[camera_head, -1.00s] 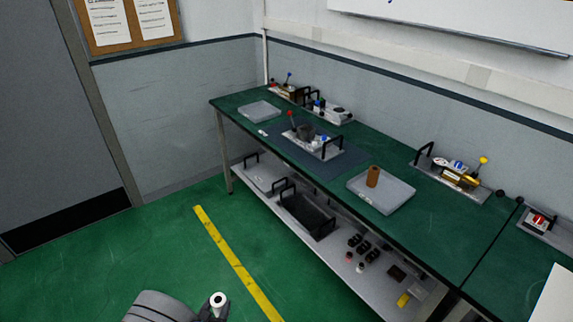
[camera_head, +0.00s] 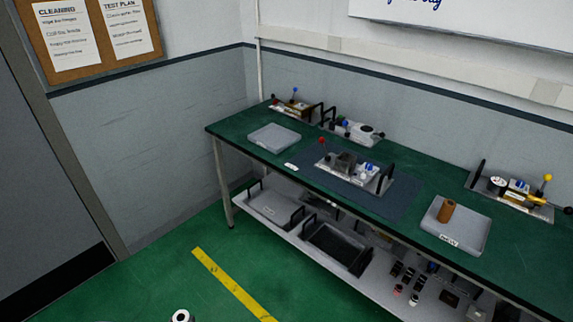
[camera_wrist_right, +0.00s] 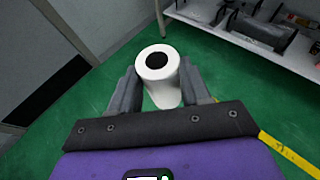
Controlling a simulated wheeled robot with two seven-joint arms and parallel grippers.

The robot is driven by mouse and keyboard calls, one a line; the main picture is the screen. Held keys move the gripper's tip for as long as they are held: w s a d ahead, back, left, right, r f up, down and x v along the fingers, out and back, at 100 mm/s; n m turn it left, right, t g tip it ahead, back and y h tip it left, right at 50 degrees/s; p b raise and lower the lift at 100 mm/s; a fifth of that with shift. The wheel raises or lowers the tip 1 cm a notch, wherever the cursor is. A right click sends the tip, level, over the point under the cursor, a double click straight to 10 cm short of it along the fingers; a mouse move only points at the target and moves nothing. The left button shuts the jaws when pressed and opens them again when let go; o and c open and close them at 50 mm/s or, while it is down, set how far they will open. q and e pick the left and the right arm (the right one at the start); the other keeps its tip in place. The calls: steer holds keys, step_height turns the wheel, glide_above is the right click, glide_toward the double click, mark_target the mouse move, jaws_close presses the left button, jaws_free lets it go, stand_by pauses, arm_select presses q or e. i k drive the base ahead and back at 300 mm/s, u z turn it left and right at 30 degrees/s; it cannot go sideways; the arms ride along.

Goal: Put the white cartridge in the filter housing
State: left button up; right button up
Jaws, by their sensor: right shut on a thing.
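The white cartridge (camera_wrist_right: 165,88) is a white cylinder with a dark round hole in its top end. My right gripper (camera_wrist_right: 160,92) is shut on it in the right wrist view, one finger on each side, with green floor beyond. In the head view only the top of the white cartridge (camera_head: 181,316) shows at the bottom edge, well in front of the bench. A device with a red-knobbed lever and blue and white parts (camera_head: 350,170) stands on a dark mat on the bench; I cannot tell for certain whether it is the filter housing. My left gripper is out of view.
The green bench (camera_head: 300,160) runs along the wall. A grey tray (camera_head: 275,139) lies at its left; another tray (camera_head: 452,238) holds a brown cylinder (camera_head: 446,211). Other devices stand at the back. A lower shelf (camera_head: 290,232) holds trays and small parts. The floor before the bench is open.

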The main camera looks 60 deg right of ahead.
mark_target(345, 167)
steer(key=z, duration=0.45)
steer(key=i, duration=1.45)
steer(key=z, duration=1.7)
steer(key=i, duration=0.8)
steer(key=z, duration=0.7)
